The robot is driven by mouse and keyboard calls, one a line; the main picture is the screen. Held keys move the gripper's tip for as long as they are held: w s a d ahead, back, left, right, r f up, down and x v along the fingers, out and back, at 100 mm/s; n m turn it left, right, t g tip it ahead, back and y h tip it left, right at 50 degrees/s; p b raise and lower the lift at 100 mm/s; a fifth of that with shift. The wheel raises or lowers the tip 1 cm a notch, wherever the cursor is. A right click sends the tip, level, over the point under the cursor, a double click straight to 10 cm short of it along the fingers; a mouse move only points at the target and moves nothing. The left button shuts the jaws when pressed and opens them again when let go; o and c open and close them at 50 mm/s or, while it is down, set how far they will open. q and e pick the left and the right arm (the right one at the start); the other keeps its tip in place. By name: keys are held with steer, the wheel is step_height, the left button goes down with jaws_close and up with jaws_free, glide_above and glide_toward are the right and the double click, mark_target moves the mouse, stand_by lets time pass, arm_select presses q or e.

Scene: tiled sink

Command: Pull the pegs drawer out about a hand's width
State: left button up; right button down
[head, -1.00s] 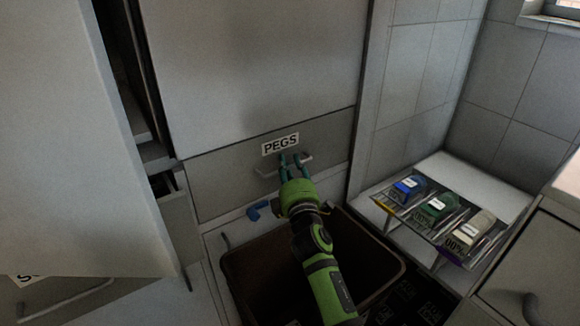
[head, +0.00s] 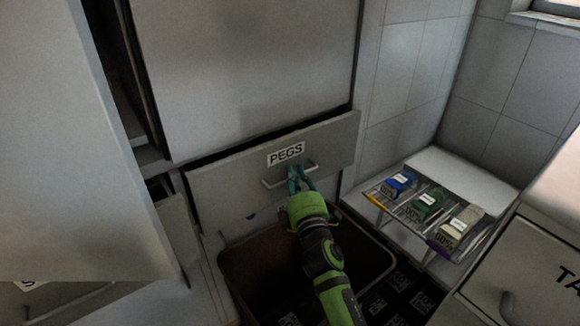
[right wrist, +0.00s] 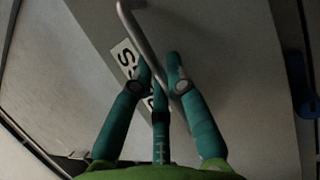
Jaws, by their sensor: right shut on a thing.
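The pegs drawer (head: 222,192) has a grey front with a white PEGS label (head: 286,153) and a bar handle (head: 270,184). It stands out from the cabinet, with a dark gap along its top edge. My right gripper (head: 298,172) is shut on the handle. In the right wrist view the teal fingers (right wrist: 160,72) close around the handle bar (right wrist: 133,22), and the label (right wrist: 127,60) is partly hidden behind them. The drawer's inside is not visible. My left gripper is not in view.
A brown bin (head: 250,262) stands open below the drawer, under my right arm. An open cabinet door (head: 75,150) fills the left. Another drawer (head: 172,225) is partly open beside it.

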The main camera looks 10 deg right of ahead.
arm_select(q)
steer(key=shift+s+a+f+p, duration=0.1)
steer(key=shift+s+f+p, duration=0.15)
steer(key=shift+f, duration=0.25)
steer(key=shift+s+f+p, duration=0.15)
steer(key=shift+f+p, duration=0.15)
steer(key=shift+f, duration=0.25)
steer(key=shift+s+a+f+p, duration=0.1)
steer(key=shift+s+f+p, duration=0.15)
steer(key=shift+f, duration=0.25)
arm_select(e)
steer(key=shift+s+d+f, duration=0.1)
steer(key=shift+s+d, duration=0.2)
steer(key=shift+s, duration=0.45)
steer(key=shift+s+d+r, duration=0.1)
steer(key=shift+s+d, duration=0.25)
steer(key=shift+s, duration=0.4)
steer(key=shift+s+d+f, duration=0.1)
steer(key=shift+s+d, duration=0.2)
steer(key=shift+s, duration=0.45)
steer(key=c, duration=1.5)
jaws_free()
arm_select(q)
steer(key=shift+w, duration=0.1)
arm_select(e)
steer(key=shift+s, duration=0.1)
